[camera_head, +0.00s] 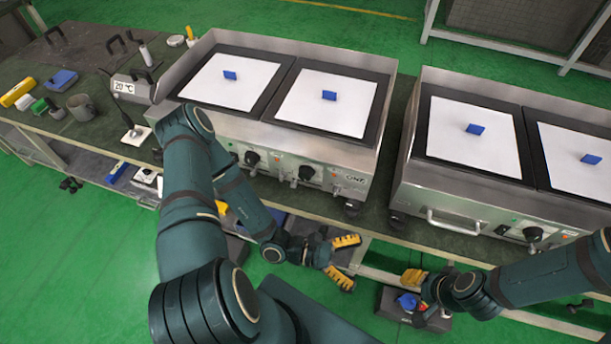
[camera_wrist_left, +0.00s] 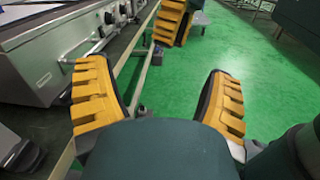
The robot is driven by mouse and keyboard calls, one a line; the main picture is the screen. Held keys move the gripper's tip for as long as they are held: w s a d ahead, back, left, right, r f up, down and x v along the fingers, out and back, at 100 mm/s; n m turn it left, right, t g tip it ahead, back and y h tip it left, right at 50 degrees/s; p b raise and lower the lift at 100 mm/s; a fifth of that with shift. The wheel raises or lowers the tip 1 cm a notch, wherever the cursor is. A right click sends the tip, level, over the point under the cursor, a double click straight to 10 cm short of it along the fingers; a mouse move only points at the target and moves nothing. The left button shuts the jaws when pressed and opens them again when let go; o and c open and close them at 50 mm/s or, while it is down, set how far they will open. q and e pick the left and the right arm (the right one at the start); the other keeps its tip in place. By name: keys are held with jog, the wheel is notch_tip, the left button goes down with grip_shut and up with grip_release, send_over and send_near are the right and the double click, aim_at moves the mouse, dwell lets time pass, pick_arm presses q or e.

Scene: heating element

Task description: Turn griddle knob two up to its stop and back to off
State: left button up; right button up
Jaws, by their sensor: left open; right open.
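The left griddle (camera_head: 270,135) has a steel front with two black knobs, a left one (camera_head: 251,158) and a right one (camera_head: 306,173). The setting marks are too small to read. My left gripper (camera_head: 343,260) is open and empty, in front of and below the griddle, right of both knobs and apart from them. In the left wrist view its yellow fingers (camera_wrist_left: 160,105) are spread wide, with the knobs (camera_wrist_left: 109,17) at the upper left. My right gripper (camera_head: 416,296) is open, low in front of the bench, clear of the knobs.
A second griddle (camera_head: 455,205) with a handle and a knob (camera_head: 532,234) stands to the right. White sheets with blue blocks lie on the plates. A temperature display (camera_head: 123,87), a mug (camera_head: 81,107) and tools are on the bench at left. A lower shelf holds items.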

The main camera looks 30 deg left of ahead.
pick_arm(q)
jog(key=w+a+f+n+t+y, duration=0.2)
jog(key=w+a+n+t+y, duration=0.5)
jog(key=a+n+t, duration=0.3)
jog(key=n+t+y, duration=0.2)
jog(key=n+y, duration=0.7)
jog(key=y, duration=0.5)
send_near(304, 178)
jog(key=b+x, duration=0.2)
jog(key=x, duration=0.9)
jog(key=shift+r+b, duration=0.1)
jog(key=shift+b, duration=0.3)
jog(key=c, duration=1.2)
